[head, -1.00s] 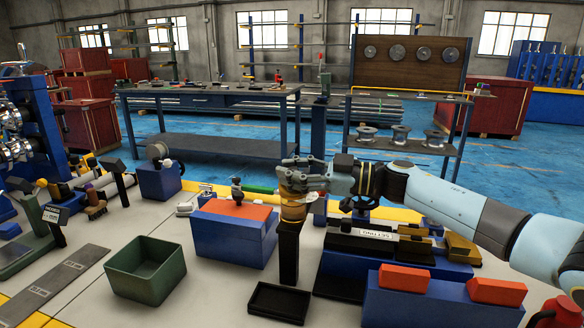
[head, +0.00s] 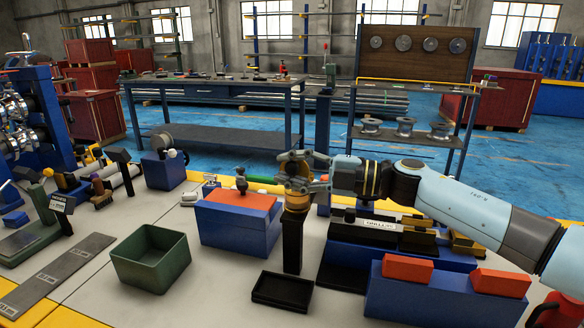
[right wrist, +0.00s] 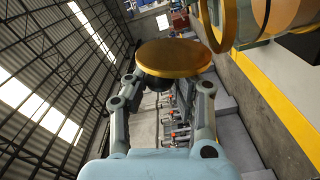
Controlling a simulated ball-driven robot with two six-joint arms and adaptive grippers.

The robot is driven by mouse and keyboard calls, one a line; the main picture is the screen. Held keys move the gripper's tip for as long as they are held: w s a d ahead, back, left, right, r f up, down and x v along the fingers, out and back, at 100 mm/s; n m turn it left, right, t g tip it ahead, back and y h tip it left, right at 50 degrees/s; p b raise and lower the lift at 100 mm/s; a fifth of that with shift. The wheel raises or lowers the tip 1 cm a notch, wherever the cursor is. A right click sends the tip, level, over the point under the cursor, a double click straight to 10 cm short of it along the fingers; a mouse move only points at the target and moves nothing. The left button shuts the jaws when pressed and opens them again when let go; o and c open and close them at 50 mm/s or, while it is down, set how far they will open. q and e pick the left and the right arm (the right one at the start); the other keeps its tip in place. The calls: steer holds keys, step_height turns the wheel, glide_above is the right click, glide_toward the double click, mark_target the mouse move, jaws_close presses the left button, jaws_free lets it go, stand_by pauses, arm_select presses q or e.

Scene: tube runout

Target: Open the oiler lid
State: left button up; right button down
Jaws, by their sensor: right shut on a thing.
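The oiler (head: 297,201) has an amber and brass body and stands upright on a dark post in the middle of the head view. My right gripper (head: 290,166) is at its top, its fingers around a brass part. In the right wrist view, a round brass lid (right wrist: 175,57) sits between the fingertips of my right gripper (right wrist: 168,88). The oiler's brass rim and amber body (right wrist: 282,14) show at the upper right there, beside the lid and with their face at an angle to it. The hinge is hidden. My left gripper is out of view.
A blue block with an orange top (head: 238,222) stands left of the post. A green bin (head: 150,259) is farther left, and a black tray (head: 282,290) lies in front. Blue blocks with orange pads (head: 407,268) stand at the right, under my right arm.

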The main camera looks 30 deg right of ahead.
steer(key=shift+s+a+f+n+b, duration=0.35)
steer(key=shift+f+n, duration=0.05)
steer(key=shift+n, duration=0.6)
steer(key=c, duration=1)
jaws_free()
steer(key=shift+r, duration=0.1)
steer(key=v, duration=1.2)
